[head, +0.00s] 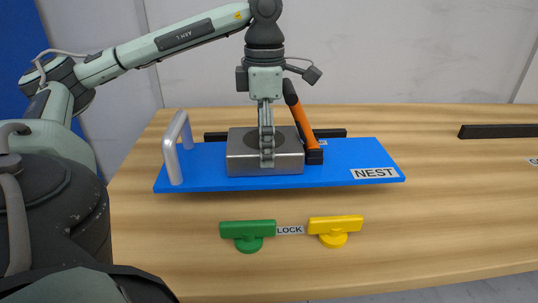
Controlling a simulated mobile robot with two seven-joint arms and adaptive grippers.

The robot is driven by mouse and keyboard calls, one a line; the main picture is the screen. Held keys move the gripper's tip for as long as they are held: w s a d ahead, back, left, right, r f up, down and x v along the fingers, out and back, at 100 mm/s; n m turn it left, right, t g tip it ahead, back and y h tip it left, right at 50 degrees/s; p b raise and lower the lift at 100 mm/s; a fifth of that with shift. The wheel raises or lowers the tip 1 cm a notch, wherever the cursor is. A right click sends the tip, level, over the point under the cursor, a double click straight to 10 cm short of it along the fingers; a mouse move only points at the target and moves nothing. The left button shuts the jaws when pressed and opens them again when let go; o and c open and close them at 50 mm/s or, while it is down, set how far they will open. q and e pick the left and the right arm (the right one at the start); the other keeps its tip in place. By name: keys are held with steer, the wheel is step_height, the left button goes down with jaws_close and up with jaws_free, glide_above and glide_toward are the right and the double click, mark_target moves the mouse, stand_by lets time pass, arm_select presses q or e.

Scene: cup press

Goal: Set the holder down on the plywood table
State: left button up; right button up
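A grey metal block (240,165), which looks like the holder, sits on a blue board labelled NEST (340,177) on the plywood table (440,220). A dark opening shows in the block's top, partly covered by my gripper. My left gripper (267,155) points straight down at the block, its fingers overlapping the top and front face. The fingers are seen edge-on, so I cannot tell their gap or whether they grip the block. My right gripper is not in view.
A light grey upright handle (172,155) stands at the board's left end. An orange lever (300,115) with a black base stands at the block's right. Green (248,230) and yellow (335,226) knobs flank a LOCK label in front. The table's right side is largely clear.

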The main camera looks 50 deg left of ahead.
arm_select(q)
steer(key=shift+w+f, duration=0.2)
steer(key=shift+w, duration=0.35)
steer(key=shift+f, duration=0.4)
step_height(320, 180, down, 2)
steer(key=shift+f, duration=0.6)
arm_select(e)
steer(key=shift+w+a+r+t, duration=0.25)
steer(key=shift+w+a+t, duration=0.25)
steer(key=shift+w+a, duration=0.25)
arm_select(q)
steer(key=shift+f+b, duration=0.1)
steer(key=shift+b, duration=0.2)
steer(key=o, duration=1.5)
steer(key=shift+o, duration=0.2)
steer(key=shift+s, duration=0.1)
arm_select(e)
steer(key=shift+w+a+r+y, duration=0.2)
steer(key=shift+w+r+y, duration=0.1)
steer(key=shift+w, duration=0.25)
